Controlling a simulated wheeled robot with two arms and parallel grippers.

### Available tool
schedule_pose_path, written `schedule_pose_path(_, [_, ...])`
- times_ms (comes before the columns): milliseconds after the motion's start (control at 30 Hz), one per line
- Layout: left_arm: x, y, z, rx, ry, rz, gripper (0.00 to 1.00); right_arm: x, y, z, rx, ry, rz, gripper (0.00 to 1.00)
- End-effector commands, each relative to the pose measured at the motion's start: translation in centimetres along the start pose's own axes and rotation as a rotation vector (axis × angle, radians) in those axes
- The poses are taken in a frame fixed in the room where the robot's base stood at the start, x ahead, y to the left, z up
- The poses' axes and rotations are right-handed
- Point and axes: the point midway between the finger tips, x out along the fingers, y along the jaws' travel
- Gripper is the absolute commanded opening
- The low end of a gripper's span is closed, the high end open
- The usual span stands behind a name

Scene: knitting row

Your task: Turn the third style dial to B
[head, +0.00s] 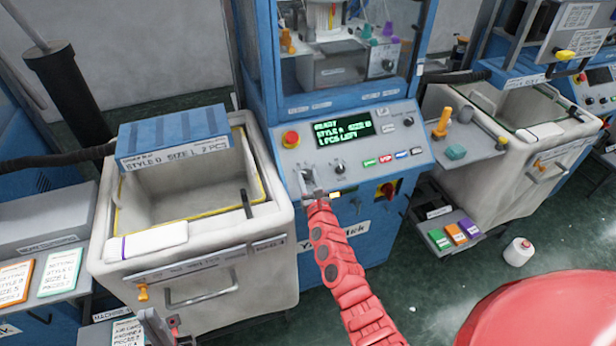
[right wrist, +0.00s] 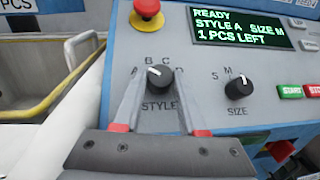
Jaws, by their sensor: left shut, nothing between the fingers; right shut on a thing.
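The style dial (right wrist: 160,77) is a black knob on the blue machine's sloped grey panel (right wrist: 215,80), with A, B, C and D around it. Its white mark points up-left, towards the A–B side; the exact letter is hard to tell. My right gripper (right wrist: 158,88) is shut on the dial, a finger on each side. In the head view my right gripper (head: 309,181) covers most of the dial. The green display (head: 343,129) reads READY, STYLE A, SIZE M, 1 PCS LEFT. My left gripper (head: 168,326) is shut and empty, low at the left.
The size dial (right wrist: 238,87) is just right of the style dial. A red stop button (head: 291,138) sits above. Coloured buttons (head: 386,160) and a red switch (head: 386,190) are further right. A white bin (head: 190,258) stands left of the machine.

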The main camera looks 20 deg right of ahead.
Motion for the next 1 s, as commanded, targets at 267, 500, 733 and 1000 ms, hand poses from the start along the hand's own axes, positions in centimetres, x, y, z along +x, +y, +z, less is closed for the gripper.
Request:
schedule_pose_path(267, [3.8,-0.2,-0.7,0.000,0.000,0.000,0.00,0.0,0.6,0.5,0.097,0.014,-0.122,0.00])
schedule_pose_path(500, [5.4,-0.3,-0.9,0.000,0.000,0.000,0.00,0.1,0.9,0.4,0.219,0.017,-0.276,0.00])
schedule_pose_path(733, [5.8,-0.3,-1.0,0.000,0.000,0.000,0.00,0.2,0.9,0.3,0.318,0.022,-0.404,0.00])
schedule_pose_path(1000, [5.9,-0.3,-1.0,0.000,0.000,0.000,0.00,0.2,1.0,0.2,0.388,0.027,-0.494,0.00])
